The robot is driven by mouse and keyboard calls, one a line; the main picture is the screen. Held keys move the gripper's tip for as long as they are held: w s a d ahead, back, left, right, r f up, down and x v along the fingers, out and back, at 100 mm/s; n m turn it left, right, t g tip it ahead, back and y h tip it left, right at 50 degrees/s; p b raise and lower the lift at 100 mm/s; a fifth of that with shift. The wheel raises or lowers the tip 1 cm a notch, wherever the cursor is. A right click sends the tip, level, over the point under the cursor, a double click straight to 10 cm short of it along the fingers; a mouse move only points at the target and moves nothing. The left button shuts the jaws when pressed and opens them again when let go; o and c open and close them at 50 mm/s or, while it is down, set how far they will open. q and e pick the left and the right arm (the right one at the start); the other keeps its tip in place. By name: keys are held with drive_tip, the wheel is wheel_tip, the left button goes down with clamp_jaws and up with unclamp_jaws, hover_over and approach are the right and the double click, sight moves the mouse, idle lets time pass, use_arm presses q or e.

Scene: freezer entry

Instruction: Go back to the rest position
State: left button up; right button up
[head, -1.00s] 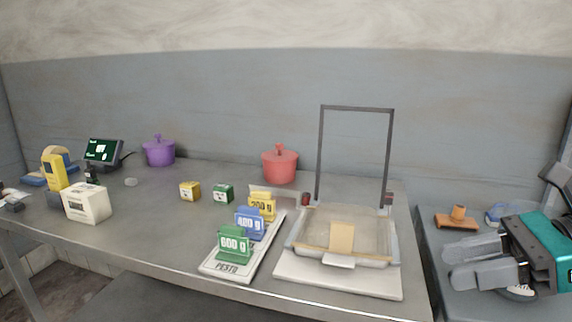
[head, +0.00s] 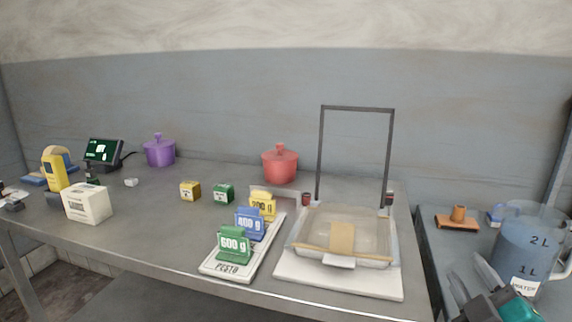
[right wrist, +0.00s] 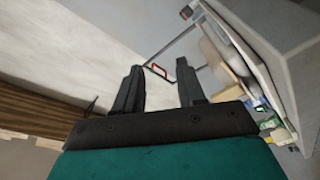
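My right gripper (head: 467,267) is at the bottom right of the head view, low in front of the measuring jug. In the right wrist view its two dark fingers (right wrist: 158,66) stand apart with nothing between them, so it is open and empty. My left gripper is not in view. A clear jug (head: 529,240) with blue contents, a water label and litre marks stands on the right-hand surface. The gripper hides part of its lower left side.
The sealer with an upright frame (head: 356,107) holds a clear tray (head: 310,249). Left of it are a white label board (head: 220,269), a red pot (head: 280,164), a purple pot (head: 159,151) and a white box (head: 88,203). An orange-brown tool (head: 458,219) lies near the jug.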

drive_tip(key=s+a+f+m+g, duration=0.2)
drive_tip(key=s+f+m+g, duration=0.55)
drive_tip(key=f, duration=0.75)
drive_tip(key=s+a+f+g+y, duration=0.1)
drive_tip(key=s+a+f+g, duration=0.25)
drive_tip(key=s, duration=0.35)
drive_tip(key=s+a+f+g+y, duration=0.1)
drive_tip(key=s+a+f+g, duration=0.1)
drive_tip(key=s+f+g, duration=0.3)
use_arm(q)
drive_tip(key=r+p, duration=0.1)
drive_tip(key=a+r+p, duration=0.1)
drive_tip(key=p, duration=0.1)
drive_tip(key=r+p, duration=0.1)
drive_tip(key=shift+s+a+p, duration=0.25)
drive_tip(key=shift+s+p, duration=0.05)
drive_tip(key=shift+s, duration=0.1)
use_arm(e)
drive_tip(key=w+a+f+t+y, duration=0.2)
drive_tip(key=w+a+t, duration=0.1)
drive_tip(key=w+t, duration=0.3)
drive_tip(key=shift+w+f+t, duration=0.15)
drive_tip(key=shift+w+t, duration=0.05)
drive_tip(key=shift+t, duration=0.8)
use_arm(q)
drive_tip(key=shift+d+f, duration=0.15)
use_arm(e)
drive_tip(key=shift+n, duration=0.25)
